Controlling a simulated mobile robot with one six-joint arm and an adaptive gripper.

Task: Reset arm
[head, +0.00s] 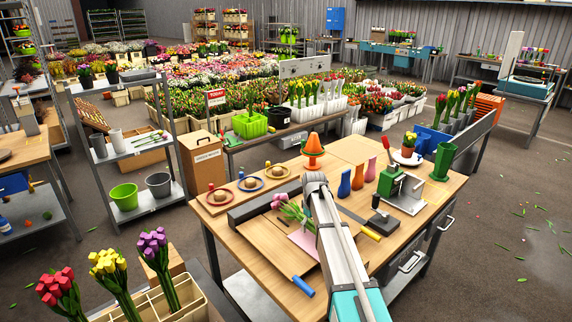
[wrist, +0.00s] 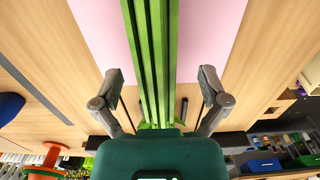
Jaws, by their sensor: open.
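A bunch of pink tulips (head: 295,211) lies on the worktable (head: 260,240), partly over a pink sheet (head: 303,243). In the wrist view its green stems (wrist: 151,60) run between my gripper's fingers (wrist: 160,76), with the pink sheet (wrist: 215,35) beneath. My gripper is open, with a clear gap between each finger and the stems. In the head view my arm reaches over the table just right of the bunch, and it hides the gripper there. The flower heads are not clearly seen in the wrist view.
A blue-handled tool (head: 303,286) lies at the front edge. A crate of tulip bunches (head: 183,300) is at the lower left.

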